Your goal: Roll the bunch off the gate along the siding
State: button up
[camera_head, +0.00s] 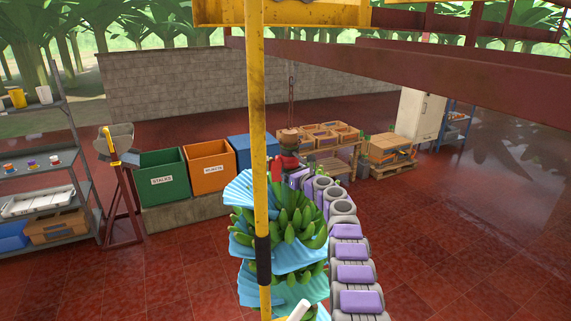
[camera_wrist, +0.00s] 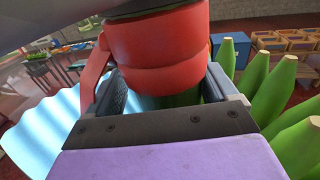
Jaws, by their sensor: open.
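The bunch (camera_head: 297,222) of green bananas, with pale blue sheets between its tiers, is in the middle of the head view. A red collar-like piece (camera_head: 287,160) is at its top, under a brown block; a chain (camera_head: 291,88) runs up from there. In the wrist view the red piece (camera_wrist: 158,50) is large, with green below it. My gripper (camera_wrist: 165,95) is open, its jaws on either side of the red piece and green stem; contact cannot be told. A red overhead beam (camera_head: 430,75) crosses the upper right. I cannot tell which part is the gate.
A yellow pole (camera_head: 256,130) with a black sleeve stands before the bunch, below a yellow bar (camera_head: 290,13). Green (camera_head: 162,176) and orange (camera_head: 209,166) bins stand left, near a shelf rack (camera_head: 50,165). Crates and pallets (camera_head: 385,155) are behind. Floor at right is clear.

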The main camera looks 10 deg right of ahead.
jog(key=shift+w+d+p, duration=0.15)
jog(key=shift+d+p, duration=0.45)
jog(key=shift+d, duration=0.15)
jog(key=shift+a, duration=0.4)
jog(key=shift+a+f, duration=0.1)
jog(key=shift+a, duration=0.2)
jog(key=shift+c, duration=2.1)
jog(key=shift+d, duration=0.35)
jog(key=c, duration=0.4)
jog(key=shift+a, duration=0.1)
jog(key=c, duration=0.6)
jog(key=shift+b, duration=0.6)
